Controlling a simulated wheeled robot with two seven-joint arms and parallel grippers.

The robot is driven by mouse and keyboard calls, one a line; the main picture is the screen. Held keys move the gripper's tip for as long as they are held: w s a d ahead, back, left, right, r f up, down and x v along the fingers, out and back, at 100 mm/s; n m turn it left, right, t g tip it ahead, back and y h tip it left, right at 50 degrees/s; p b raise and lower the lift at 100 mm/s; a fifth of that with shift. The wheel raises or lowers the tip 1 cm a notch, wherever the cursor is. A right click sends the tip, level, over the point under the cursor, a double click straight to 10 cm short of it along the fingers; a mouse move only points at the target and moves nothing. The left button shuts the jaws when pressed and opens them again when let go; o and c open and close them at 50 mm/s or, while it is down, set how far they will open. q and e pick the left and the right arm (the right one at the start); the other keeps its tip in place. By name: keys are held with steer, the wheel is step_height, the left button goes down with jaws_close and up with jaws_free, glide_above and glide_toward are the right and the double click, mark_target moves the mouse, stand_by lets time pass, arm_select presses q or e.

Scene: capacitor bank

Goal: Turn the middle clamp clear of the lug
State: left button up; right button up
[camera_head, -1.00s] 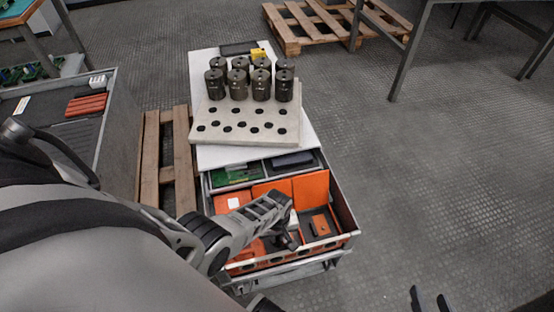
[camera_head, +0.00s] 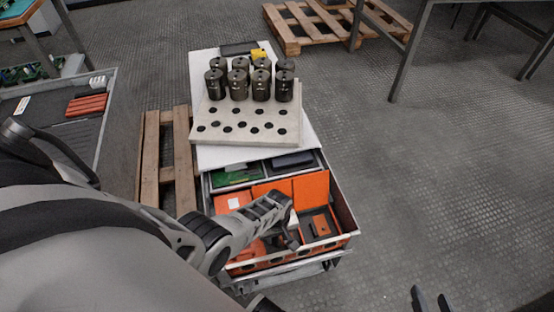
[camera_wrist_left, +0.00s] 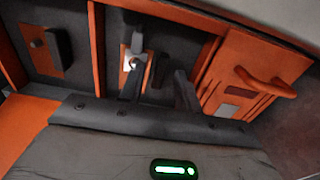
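My left gripper (camera_head: 292,240) reaches down into the open drawer with orange parts (camera_head: 345,212). In the left wrist view its two dark fingers (camera_wrist_left: 158,92) stand apart, so it is open. Just beyond and between the fingertips is a small grey clamp (camera_wrist_left: 136,42) with a bright screw head, on an orange plate. The left finger is very close to it; I cannot tell whether it touches. The lug cannot be made out. Another orange plate with a dark block (camera_wrist_left: 53,48) lies to the left. My right gripper (camera_head: 430,300) is at the bottom edge, open and empty.
Orange dividers (camera_wrist_left: 97,45) wall the compartments. An orange panel with a handle (camera_wrist_left: 265,82) is on the right. Behind the drawer, several dark cylinders (camera_head: 262,84) stand on a pale board with holes (camera_head: 245,135). Wooden pallets (camera_head: 152,160) lie on the floor.

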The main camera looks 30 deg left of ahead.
mark_target(277, 238)
arm_select(q)
step_height(277, 238, up, 8)
steer(key=p, duration=0.8)
